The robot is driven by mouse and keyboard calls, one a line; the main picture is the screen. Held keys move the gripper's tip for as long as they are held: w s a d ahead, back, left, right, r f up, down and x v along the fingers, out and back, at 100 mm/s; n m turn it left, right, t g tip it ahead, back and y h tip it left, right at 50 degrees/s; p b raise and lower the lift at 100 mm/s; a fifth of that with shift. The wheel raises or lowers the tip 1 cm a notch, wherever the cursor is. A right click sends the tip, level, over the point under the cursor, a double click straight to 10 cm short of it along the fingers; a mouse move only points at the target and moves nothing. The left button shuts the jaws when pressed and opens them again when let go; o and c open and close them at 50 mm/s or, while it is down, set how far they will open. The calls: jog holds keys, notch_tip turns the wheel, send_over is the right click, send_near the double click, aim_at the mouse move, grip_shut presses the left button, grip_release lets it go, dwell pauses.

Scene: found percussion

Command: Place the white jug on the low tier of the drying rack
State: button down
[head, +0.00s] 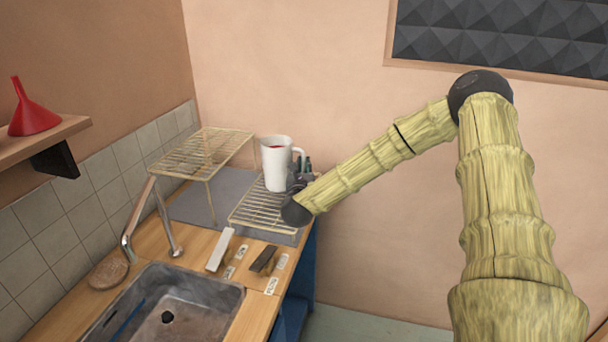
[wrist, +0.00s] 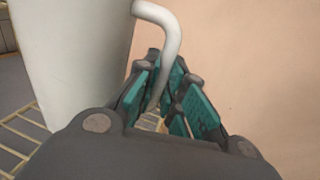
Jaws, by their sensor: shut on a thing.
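The white jug (head: 277,165) is upright at the low tier of the drying rack (head: 262,214); I cannot tell whether its base touches the wires. Something red shows at its top. My gripper (head: 298,184) is at the jug's right side. In the wrist view the jug (wrist: 72,50) fills the left, and my gripper (wrist: 162,92) is shut on its curved handle (wrist: 170,38), with teal pads on either side. The rack's high tier (head: 203,152) stands to the left and is empty. Wires of the low tier (wrist: 22,135) show at the lower left.
A steel sink (head: 165,305) and tap (head: 160,220) are in front and left. A white block (head: 220,250), a dark block (head: 263,258) and small labelled pieces lie on the wooden counter. A red funnel (head: 32,112) stands on a wall shelf (head: 45,140).

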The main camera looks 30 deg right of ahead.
jog(key=shift+f+p, duration=0.7)
jog(key=shift+f, duration=1)
jog(key=shift+f, duration=0.15)
jog(key=c, duration=1.5)
grip_release()
jog(key=shift+r, duration=0.2)
jog(key=b+v, duration=0.1)
jog(key=v, duration=0.2)
jog(key=b+v, duration=0.1)
jog(key=v, duration=0.3)
jog(key=b+v, duration=0.1)
jog(key=v, duration=0.2)
jog(key=shift+s+a+f, duration=0.2)
jog(key=shift+f, duration=0.05)
jog(key=shift+s+a+r+b, duration=0.15)
jog(key=shift+s+a+b, duration=0.15)
jog(key=shift+s+a, duration=0.25)
jog(key=shift+d, duration=0.1)
